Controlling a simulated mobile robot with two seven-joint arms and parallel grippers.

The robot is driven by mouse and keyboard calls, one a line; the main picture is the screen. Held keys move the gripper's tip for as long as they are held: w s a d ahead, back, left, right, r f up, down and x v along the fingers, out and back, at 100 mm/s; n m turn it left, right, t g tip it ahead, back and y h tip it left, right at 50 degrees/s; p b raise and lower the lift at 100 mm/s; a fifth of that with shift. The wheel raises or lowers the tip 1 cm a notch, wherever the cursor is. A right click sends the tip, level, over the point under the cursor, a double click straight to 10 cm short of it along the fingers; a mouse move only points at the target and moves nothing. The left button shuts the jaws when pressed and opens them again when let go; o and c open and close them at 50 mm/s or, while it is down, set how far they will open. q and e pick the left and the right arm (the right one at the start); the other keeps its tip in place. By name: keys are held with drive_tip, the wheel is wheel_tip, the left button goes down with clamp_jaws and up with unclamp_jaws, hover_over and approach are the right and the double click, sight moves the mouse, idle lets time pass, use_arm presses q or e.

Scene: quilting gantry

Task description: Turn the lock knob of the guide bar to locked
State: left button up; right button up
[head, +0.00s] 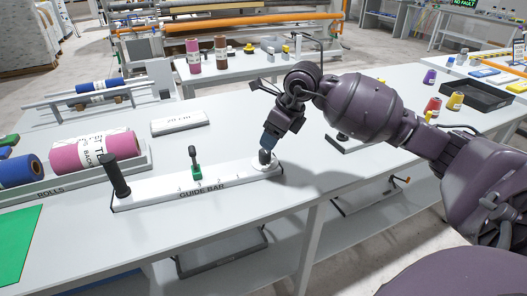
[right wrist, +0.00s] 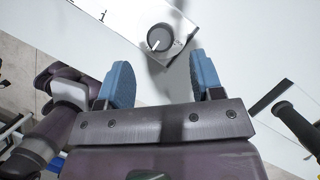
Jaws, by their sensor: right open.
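The white guide bar (head: 150,197) lies on the table with "GUIDE BAR" printed on its front. A black upright handle (head: 117,178) stands at its left end and a green slider (head: 196,171) with a black lever sits near its middle. The dark lock knob (head: 264,157) is at its right end. In the right wrist view the round lock knob (right wrist: 161,38) shows a white pointer line aimed to the lower left. My right gripper (head: 270,142) is above the knob; its blue fingers (right wrist: 160,80) are open, with the knob beyond the gap between them. My left gripper is out of view.
A rolls tray with a pink roll (head: 95,152) and a blue roll (head: 18,171) stands left of the bar. A green mat (head: 18,240) lies at the front left. A white box (head: 180,123) lies behind the bar. A black tray (head: 475,96) is at the far right.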

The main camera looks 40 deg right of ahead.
sight(265, 151)
drive_tip(key=x, duration=0.4)
drive_tip(key=shift+w+f+b, duration=0.1)
drive_tip(key=shift+f+b, duration=0.2)
drive_tip(key=shift+b, duration=0.05)
drive_tip(key=shift+x, duration=0.9)
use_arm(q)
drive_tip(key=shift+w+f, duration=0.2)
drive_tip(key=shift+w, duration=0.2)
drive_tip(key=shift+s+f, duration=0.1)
use_arm(e)
drive_tip(key=shift+r, duration=0.1)
drive_tip(key=c, duration=0.9)
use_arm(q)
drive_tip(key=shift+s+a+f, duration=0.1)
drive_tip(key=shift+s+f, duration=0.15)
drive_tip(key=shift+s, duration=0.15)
